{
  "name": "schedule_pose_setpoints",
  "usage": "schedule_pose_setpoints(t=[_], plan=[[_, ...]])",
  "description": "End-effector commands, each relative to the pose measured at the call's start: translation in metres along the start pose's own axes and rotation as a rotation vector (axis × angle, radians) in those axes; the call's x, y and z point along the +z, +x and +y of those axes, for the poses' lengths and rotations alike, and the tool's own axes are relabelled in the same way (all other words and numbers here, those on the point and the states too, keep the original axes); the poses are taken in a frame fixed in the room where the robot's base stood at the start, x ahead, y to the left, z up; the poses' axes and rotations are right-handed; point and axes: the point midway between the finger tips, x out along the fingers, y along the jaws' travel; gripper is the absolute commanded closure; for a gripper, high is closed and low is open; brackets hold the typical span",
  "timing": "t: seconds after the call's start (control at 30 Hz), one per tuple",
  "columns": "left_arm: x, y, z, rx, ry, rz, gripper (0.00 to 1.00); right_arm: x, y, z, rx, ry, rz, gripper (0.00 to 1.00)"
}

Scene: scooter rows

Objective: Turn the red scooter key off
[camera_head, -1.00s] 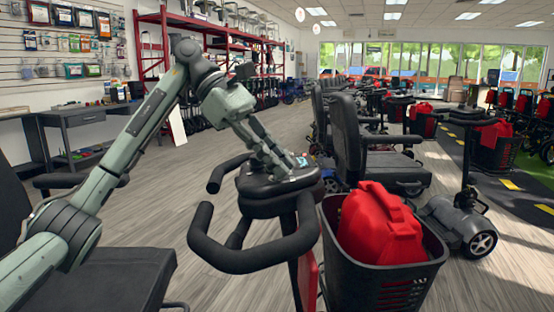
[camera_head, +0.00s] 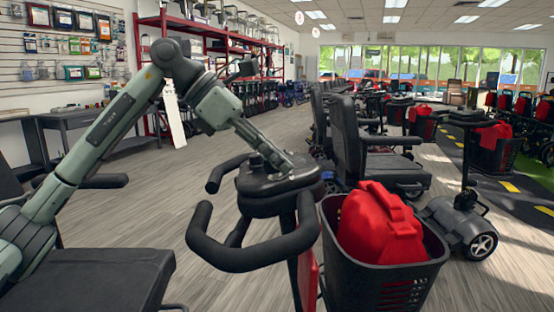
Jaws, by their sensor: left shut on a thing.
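The red scooter's black steering console (camera_head: 275,200) with looped black handlebars (camera_head: 255,245) stands in the middle of the head view, on a red-edged column. My left gripper (camera_head: 288,170) reaches down from the upper left onto the top of the console. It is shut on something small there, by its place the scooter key. The key itself is hidden by the fingers and too small to make out, so its turn position cannot be told. My right gripper is not in view.
A black seat (camera_head: 90,280) lies at the lower left. More scooters and seats (camera_head: 355,145) stand behind at right. Open wooden floor (camera_head: 170,190) is at left.

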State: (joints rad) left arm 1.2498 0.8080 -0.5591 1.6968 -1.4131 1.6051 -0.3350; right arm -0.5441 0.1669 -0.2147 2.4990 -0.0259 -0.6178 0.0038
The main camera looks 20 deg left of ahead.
Motion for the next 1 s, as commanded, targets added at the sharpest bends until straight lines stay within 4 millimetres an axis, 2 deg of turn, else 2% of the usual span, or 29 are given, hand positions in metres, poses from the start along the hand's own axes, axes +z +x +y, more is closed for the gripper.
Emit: schedule_pose_setpoints(t=[0.5, 1.0], plan=[[0.000, -0.001, 0.002, 0.248, -0.321, 0.002, 1.00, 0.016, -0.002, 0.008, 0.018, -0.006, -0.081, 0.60], [-0.001, -0.001, 0.004, 0.322, -0.424, 0.002, 1.00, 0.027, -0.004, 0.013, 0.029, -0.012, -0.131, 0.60]])
